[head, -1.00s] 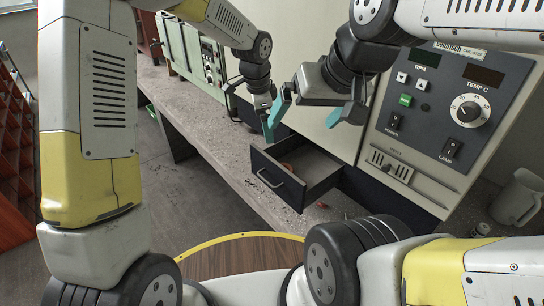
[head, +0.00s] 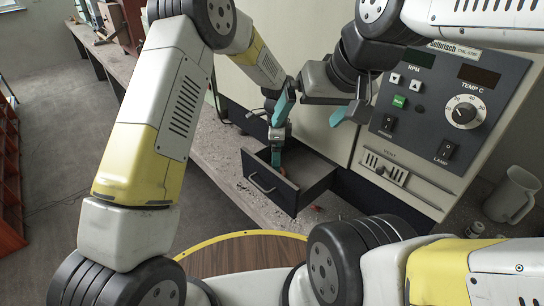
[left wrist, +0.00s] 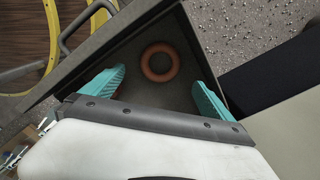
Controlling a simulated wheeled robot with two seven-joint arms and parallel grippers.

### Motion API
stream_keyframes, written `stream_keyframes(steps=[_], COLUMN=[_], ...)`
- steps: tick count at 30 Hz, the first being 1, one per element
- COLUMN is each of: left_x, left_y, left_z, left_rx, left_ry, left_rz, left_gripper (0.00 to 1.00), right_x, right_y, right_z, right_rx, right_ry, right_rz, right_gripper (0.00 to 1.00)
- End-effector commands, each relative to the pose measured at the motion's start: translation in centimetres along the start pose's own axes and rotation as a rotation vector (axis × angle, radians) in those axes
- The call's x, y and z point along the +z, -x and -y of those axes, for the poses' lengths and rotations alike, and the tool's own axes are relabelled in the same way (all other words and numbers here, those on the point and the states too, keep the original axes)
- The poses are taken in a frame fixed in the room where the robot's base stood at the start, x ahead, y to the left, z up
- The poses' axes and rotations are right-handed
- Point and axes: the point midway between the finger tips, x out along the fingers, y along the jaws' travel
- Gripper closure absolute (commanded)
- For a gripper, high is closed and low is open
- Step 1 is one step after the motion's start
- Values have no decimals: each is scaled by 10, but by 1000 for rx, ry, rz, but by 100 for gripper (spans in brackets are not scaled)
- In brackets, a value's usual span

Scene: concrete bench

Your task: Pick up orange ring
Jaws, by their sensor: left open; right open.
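The orange ring (left wrist: 146,62) lies flat on the floor of the open drawer (head: 268,184), as the left wrist view shows. In the head view only a small part of the ring shows, behind my left gripper (head: 277,152). My left gripper is open, pointing down over the drawer. In the left wrist view its two teal fingers (left wrist: 158,77) stand apart, one to each side of the ring and a little nearer the camera's lower edge; they do not appear to touch it. My right gripper (head: 304,118) is open and empty, above the drawer and in front of the cabinet.
The drawer sticks out from under the cabinet with a control panel (head: 440,120). A small reddish thing (head: 316,208) lies on the bench beside the drawer. A grey jug (head: 512,195) stands at the right. A round wooden top with yellow rim (head: 245,250) is in front.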

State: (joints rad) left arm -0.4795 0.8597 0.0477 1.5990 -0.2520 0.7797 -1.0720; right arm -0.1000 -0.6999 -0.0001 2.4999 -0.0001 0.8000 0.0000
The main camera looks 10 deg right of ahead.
Motion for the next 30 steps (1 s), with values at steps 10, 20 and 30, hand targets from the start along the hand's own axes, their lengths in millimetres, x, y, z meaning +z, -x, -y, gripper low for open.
stream_keyframes(steps=[10, 20, 30], left_x=[4, 5, 5], left_y=[-38, -66, -66], left_z=[-1, 0, 0], left_rx=[3, -1, -1], left_ry=[2, 2, 2], left_rz=[1, -1, -1], left_gripper=[2, 2, 49], right_x=[0, 0, 0], right_y=[0, 0, 0], right_z=[0, 0, 0], right_rx=[0, 0, 0], right_ry=[0, 0, 0], right_rz=[0, 0, 0], right_gripper=[0, 0, 0])
